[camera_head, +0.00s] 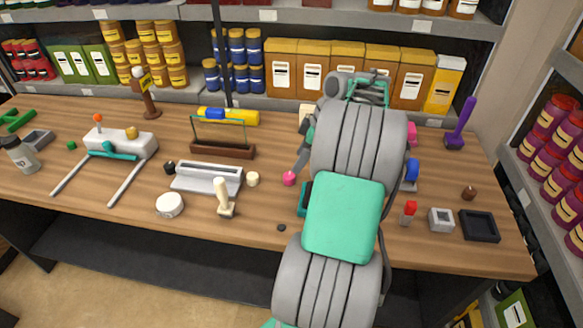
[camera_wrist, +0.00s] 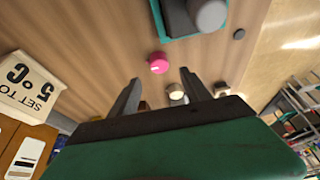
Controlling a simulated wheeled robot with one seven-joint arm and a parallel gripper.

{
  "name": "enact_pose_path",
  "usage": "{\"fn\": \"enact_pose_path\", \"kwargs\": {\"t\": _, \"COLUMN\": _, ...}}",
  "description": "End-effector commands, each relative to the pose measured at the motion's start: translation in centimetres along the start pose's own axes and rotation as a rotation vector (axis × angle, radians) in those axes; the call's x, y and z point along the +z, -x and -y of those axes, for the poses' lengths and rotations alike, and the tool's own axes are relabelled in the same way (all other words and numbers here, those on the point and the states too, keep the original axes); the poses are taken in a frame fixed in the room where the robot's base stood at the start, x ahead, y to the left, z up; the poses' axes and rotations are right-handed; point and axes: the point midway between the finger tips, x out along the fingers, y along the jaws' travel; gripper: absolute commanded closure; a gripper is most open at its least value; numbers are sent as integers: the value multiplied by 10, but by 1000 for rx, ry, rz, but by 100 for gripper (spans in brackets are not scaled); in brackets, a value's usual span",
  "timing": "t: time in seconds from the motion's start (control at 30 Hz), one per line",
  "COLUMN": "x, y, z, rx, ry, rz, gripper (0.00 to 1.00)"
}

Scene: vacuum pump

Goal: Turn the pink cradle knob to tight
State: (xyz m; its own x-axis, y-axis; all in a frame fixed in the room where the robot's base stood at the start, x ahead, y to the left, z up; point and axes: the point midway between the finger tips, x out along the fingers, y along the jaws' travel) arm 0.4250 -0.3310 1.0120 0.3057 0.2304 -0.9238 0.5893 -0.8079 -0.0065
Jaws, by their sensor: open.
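A small round pink knob (camera_head: 289,178) shows on the wooden bench, just left of my arm in the head view. In the wrist view the pink knob (camera_wrist: 158,63) lies beyond the fingertips, roughly in line with the gap between them. My gripper (camera_wrist: 160,82) is open and empty, apart from the knob. In the head view my arm hides most of the gripper; a dark finger (camera_head: 303,154) shows above the knob. A teal-edged piece (camera_head: 304,200) beside the knob is partly hidden by my arm; in the wrist view a teal base (camera_wrist: 182,30) carries a grey cylinder.
A cream knob (camera_head: 253,179) and a cream lever (camera_head: 224,198) stand left of the pink knob. A sign reading "SET TO 5°C" (camera_wrist: 26,88) is at the wrist view's left. Another pink part (camera_head: 411,136) shows right of my arm. Bare bench lies in front of the knob.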

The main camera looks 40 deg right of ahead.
Motion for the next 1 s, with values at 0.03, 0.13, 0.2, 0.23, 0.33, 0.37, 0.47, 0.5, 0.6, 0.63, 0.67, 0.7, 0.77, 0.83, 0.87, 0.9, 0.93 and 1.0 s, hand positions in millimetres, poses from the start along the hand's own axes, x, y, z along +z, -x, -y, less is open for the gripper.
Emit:
{"fn": "enact_pose_path", "kwargs": {"t": 0.03, "x": 3, "y": -2, "z": -2, "rx": 0, "ry": 6, "rz": -3, "gripper": 45}}
{"fn": "enact_pose_path", "kwargs": {"t": 0.13, "x": 3, "y": -16, "z": -1, "rx": -2, "ry": 9, "rz": -4, "gripper": 45}}
{"fn": "enact_pose_path", "kwargs": {"t": 0.2, "x": 2, "y": -30, "z": -1, "rx": -2, "ry": 9, "rz": -3, "gripper": 45}}
{"fn": "enact_pose_path", "kwargs": {"t": 0.23, "x": 2, "y": -36, "z": -1, "rx": -3, "ry": 8, "rz": -3, "gripper": 45}}
{"fn": "enact_pose_path", "kwargs": {"t": 0.33, "x": 2, "y": -55, "z": -1, "rx": -2, "ry": 8, "rz": -2, "gripper": 45}}
{"fn": "enact_pose_path", "kwargs": {"t": 0.37, "x": 2, "y": -59, "z": -1, "rx": -1, "ry": 7, "rz": -3, "gripper": 45}}
{"fn": "enact_pose_path", "kwargs": {"t": 0.47, "x": 2, "y": -71, "z": -2, "rx": 1, "ry": 7, "rz": -2, "gripper": 45}}
{"fn": "enact_pose_path", "kwargs": {"t": 0.5, "x": 2, "y": -74, "z": -2, "rx": 2, "ry": 7, "rz": -2, "gripper": 45}}
{"fn": "enact_pose_path", "kwargs": {"t": 0.6, "x": 2, "y": -77, "z": -2, "rx": 3, "ry": 7, "rz": -2, "gripper": 45}}
{"fn": "enact_pose_path", "kwargs": {"t": 0.63, "x": 2, "y": -77, "z": -2, "rx": 3, "ry": 7, "rz": -2, "gripper": 45}}
{"fn": "enact_pose_path", "kwargs": {"t": 0.67, "x": 2, "y": -77, "z": -2, "rx": 3, "ry": 7, "rz": -2, "gripper": 45}}
{"fn": "enact_pose_path", "kwargs": {"t": 0.7, "x": 2, "y": -77, "z": -2, "rx": 3, "ry": 6, "rz": -2, "gripper": 45}}
{"fn": "enact_pose_path", "kwargs": {"t": 0.77, "x": 2, "y": -77, "z": -2, "rx": 3, "ry": 6, "rz": -2, "gripper": 45}}
{"fn": "enact_pose_path", "kwargs": {"t": 0.83, "x": 2, "y": -76, "z": -2, "rx": 3, "ry": 6, "rz": -2, "gripper": 50}}
{"fn": "enact_pose_path", "kwargs": {"t": 0.87, "x": 2, "y": -76, "z": -2, "rx": 3, "ry": 6, "rz": -2, "gripper": 53}}
{"fn": "enact_pose_path", "kwargs": {"t": 0.9, "x": 2, "y": -76, "z": -2, "rx": 3, "ry": 6, "rz": -2, "gripper": 56}}
{"fn": "enact_pose_path", "kwargs": {"t": 0.93, "x": 2, "y": -76, "z": -2, "rx": 3, "ry": 6, "rz": -2, "gripper": 58}}
{"fn": "enact_pose_path", "kwargs": {"t": 1.0, "x": 2, "y": -76, "z": -2, "rx": 3, "ry": 6, "rz": -2, "gripper": 64}}
